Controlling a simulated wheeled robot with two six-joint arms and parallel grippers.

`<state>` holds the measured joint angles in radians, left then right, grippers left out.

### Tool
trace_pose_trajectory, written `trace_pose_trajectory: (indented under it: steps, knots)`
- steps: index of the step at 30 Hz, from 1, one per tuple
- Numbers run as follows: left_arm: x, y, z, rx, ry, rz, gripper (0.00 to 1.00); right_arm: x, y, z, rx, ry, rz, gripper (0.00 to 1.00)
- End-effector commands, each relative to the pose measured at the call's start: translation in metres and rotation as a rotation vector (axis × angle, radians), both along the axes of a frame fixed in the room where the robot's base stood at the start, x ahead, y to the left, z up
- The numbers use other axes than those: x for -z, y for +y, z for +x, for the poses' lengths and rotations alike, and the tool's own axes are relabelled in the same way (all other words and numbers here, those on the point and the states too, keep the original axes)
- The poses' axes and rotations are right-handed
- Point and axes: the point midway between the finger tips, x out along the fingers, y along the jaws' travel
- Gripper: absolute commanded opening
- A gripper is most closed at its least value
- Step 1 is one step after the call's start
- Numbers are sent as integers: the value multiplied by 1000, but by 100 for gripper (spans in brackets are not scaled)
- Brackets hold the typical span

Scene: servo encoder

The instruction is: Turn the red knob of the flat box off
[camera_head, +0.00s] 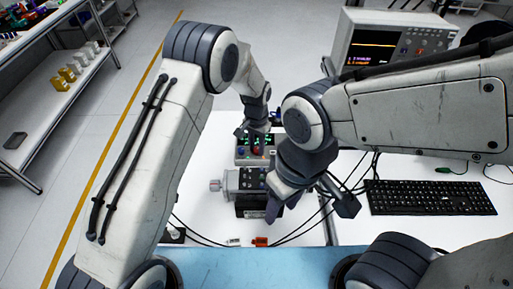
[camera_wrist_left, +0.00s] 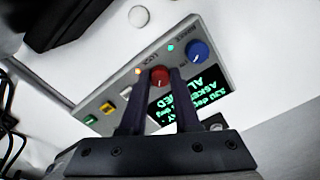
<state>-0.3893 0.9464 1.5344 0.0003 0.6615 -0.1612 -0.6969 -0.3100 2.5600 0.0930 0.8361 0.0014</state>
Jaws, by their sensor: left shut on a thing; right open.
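The flat grey box (camera_head: 241,159) stands on the white table beyond the servo motor. In the left wrist view the box (camera_wrist_left: 118,88) shows its red knob (camera_wrist_left: 160,76), a blue knob (camera_wrist_left: 200,52), a dark display (camera_wrist_left: 195,102) with green text seen upside down, and small buttons. My left gripper (camera_head: 256,146) is over the box. In the left wrist view its two fingers (camera_wrist_left: 159,84) are on either side of the red knob, shut on it. The fingers hide part of the display. My right gripper (camera_head: 310,208) is open and empty, in front of and right of the box.
A servo motor (camera_head: 245,182) with a shaft on its left sits in front of the box. A bench instrument (camera_head: 395,43) stands at the back right. A black keyboard (camera_head: 428,197) lies at the right. Black cables cross the table. A shelf (camera_head: 60,90) stands at the left.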

Motion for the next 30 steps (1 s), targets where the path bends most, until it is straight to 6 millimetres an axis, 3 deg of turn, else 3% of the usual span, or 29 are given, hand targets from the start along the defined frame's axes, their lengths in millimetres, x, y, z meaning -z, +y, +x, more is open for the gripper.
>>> trace_pose_trajectory:
  steps: [18,30]
  knots:
    - [-1,0,1,-546,-4,-2,0,18,0,0,-1,0,0,50]
    - [-2,0,2,-722,-4,-2,0,21,0,0,-1,0,0,50]
